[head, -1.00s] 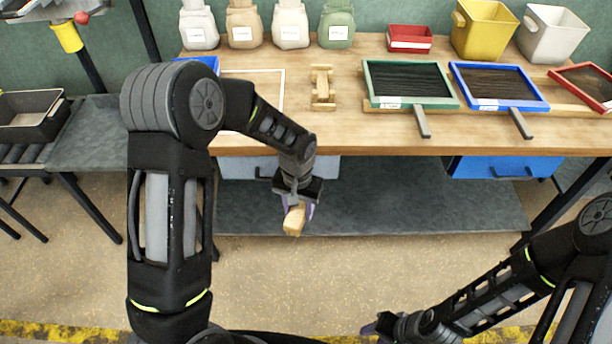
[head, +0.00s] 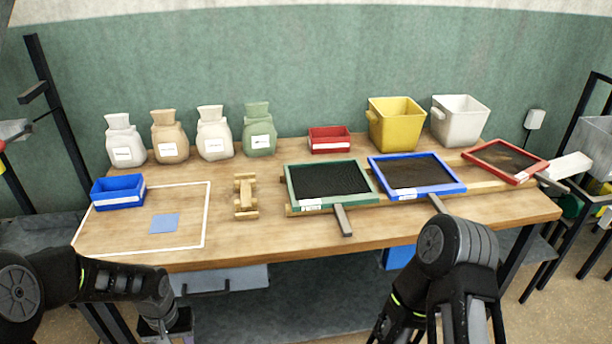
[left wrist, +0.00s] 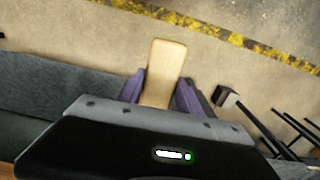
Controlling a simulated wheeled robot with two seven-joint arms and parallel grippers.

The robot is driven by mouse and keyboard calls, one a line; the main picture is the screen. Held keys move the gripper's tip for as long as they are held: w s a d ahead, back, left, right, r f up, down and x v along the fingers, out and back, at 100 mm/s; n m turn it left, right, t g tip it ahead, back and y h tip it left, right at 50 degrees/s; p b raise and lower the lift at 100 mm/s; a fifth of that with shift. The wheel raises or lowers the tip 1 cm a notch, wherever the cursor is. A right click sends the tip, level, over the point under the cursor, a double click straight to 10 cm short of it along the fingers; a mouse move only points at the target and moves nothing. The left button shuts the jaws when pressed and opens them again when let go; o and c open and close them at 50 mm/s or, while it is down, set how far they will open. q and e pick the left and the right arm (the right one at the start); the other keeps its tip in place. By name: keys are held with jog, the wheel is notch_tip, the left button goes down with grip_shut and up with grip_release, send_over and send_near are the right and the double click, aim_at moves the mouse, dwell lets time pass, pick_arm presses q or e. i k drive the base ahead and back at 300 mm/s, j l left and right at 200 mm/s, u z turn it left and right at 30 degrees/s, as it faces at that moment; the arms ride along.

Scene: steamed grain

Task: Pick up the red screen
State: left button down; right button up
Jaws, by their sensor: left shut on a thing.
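The red screen (head: 527,180), a red frame around a brownish mesh, lies at a slant at the right of the wooden table in the head view. A small white label is on its near right corner. My left gripper shows in the left wrist view (left wrist: 160,84), shut on a light wooden piece (left wrist: 167,60), well away from the red screen. In the head view only the left wrist shows at the lower left; its fingers are out of frame. My right arm rises in front of the table's right part, and its gripper is out of frame.
A blue-framed screen (head: 456,188) and a green-framed screen (head: 291,186) lie left of the red one. Yellow (head: 395,127) and white (head: 459,122) bins stand behind. A white chute (head: 567,167) is close to the red screen's right end. Several sacks stand back left.

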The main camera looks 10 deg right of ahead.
aim_at(496, 159)
jog(key=l+u, duration=0.1)
jog(key=l, duration=0.4)
jog(key=k+l+u, duration=0.15)
jog(key=l, duration=0.35)
jog(key=l+u, duration=0.1)
jog(key=l, duration=0.45)
jog(key=k+l+u, duration=0.1)
jog(key=l, duration=0.35)
jog(key=k+l+u, duration=0.15)
jog(key=l, duration=0.35)
jog(key=k+l, duration=0.1)
jog(key=l, duration=0.4)
jog(key=k+l, duration=0.1)
jog(key=l, duration=0.45)
